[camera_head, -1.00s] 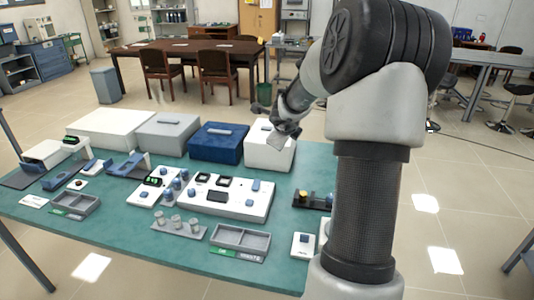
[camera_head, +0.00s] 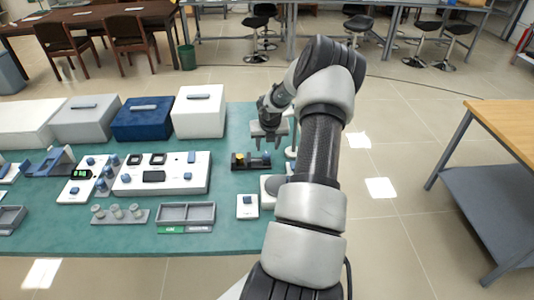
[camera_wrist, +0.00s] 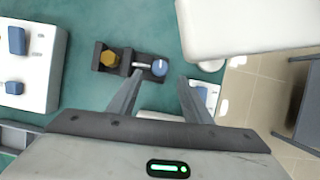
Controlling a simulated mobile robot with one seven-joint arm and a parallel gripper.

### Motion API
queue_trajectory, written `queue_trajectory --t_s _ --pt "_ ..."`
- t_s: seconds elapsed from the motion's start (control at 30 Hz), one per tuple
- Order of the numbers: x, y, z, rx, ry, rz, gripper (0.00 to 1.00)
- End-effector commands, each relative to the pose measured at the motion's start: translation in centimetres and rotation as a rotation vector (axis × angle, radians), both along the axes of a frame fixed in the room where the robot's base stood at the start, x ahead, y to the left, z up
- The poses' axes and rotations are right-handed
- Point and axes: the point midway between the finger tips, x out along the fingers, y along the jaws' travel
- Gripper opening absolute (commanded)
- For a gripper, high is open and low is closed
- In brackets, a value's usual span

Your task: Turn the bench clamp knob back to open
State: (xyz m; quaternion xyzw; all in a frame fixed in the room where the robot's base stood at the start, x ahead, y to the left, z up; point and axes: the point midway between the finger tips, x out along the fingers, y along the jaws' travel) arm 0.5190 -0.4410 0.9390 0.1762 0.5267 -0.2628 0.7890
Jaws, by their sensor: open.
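The bench clamp is a small black block (camera_head: 240,167) on the teal bench, with a yellow hexagonal piece (camera_head: 240,157) at its left and a blue knob (camera_head: 266,158) at its right. In the wrist view the black clamp body (camera_wrist: 124,68), the yellow hexagon (camera_wrist: 109,59) and the blue knob (camera_wrist: 160,67) all show, with a pale rod beside the knob. My gripper (camera_head: 270,145) is open and points down above the clamp's right end. In the wrist view my gripper (camera_wrist: 160,77) has its fingertips apart on either side of the knob; contact cannot be told.
A white instrument panel (camera_head: 165,178) with blue knobs lies left of the clamp. A white box (camera_head: 198,117) stands behind it. A white switch plate (camera_head: 247,207) and a grey two-part tray (camera_head: 187,213) lie in front. A wooden-topped table (camera_head: 510,128) stands at the right.

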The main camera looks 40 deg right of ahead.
Motion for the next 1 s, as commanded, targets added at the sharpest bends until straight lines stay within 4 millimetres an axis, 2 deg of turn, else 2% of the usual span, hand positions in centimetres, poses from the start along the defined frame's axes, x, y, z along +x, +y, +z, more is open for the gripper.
queue_trajectory --t_s 0.03,0.1,0.33,0.5,0.77,1.0 --pt "0.3 -0.1 -1.2 0.002 0.002 0.000 0.45" --pt "0.8 -0.5 -2.5 0.002 0.001 0.001 0.45" --pt "1.8 -1.3 -5.4 0.000 0.000 0.001 0.45" --pt "2.0 -1.6 -6.2 -0.002 0.000 0.001 0.45" --pt "2.1 -1.6 -6.2 -0.002 0.000 0.001 0.45" --pt "2.1 -1.6 -6.2 -0.002 0.000 0.001 0.04"
